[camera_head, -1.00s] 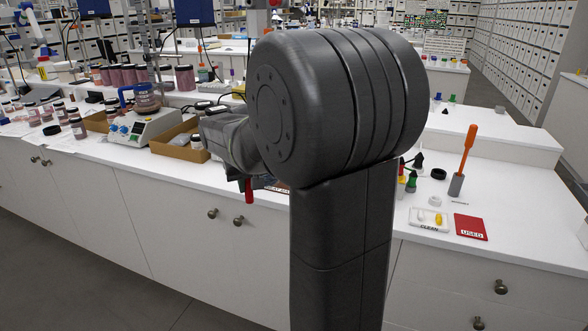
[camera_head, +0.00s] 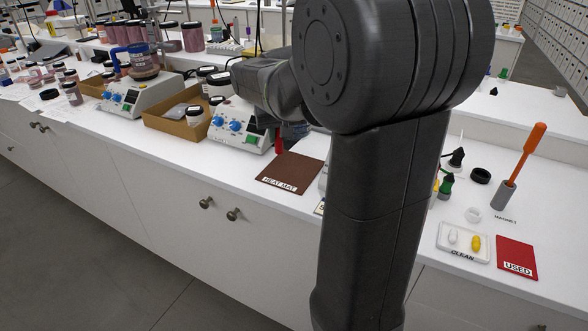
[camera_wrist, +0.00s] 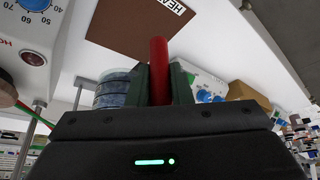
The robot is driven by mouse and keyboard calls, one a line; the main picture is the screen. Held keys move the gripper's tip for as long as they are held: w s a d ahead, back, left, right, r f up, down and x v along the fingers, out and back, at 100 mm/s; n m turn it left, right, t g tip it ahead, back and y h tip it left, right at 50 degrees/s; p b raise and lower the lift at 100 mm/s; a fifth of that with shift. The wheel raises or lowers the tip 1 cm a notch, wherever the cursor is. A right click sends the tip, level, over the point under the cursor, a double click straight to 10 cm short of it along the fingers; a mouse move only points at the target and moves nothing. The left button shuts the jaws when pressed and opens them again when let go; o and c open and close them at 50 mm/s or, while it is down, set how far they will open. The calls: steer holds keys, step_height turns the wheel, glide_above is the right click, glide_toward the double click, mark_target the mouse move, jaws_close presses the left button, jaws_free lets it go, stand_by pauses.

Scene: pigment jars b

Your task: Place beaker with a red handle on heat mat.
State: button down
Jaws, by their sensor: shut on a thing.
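My gripper (camera_wrist: 161,88) is shut on the red handle (camera_wrist: 158,62) of the beaker, its dark green fingers on either side. In the head view the red handle (camera_head: 279,141) hangs upright just past the back-left edge of the heat mat, beside a hotplate. The beaker's body is mostly hidden by my arm and fingers; I cannot make out its contents. The heat mat (camera_head: 293,170) is a flat brown square with a white label, lying near the counter's front edge. It shows bare at the top of the wrist view (camera_wrist: 128,24).
A hotplate with blue knobs (camera_head: 228,127) stands left of the mat. Further left are a cardboard tray (camera_head: 165,122) and another hotplate (camera_head: 150,93) bearing a blue-handled beaker (camera_head: 142,66). Right of my arm are a clean tray (camera_head: 446,248) and a red used mat (camera_head: 507,250).

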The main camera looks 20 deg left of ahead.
steer(key=shift+s+f, duration=0.1)
steer(key=shift+f, duration=0.25)
step_height(320, 180, down, 9)
steer(key=shift+f+b, duration=0.1)
steer(key=shift+b, duration=0.3)
steer(key=shift+f, duration=0.2)
steer(key=c, duration=1.3)
jaws_free()
steer(key=shift+r, duration=0.45)
steer(key=v, duration=1.1)
steer(key=shift+s+r, duration=0.15)
steer(key=shift+s, duration=0.05)
steer(key=shift+d, duration=0.1)
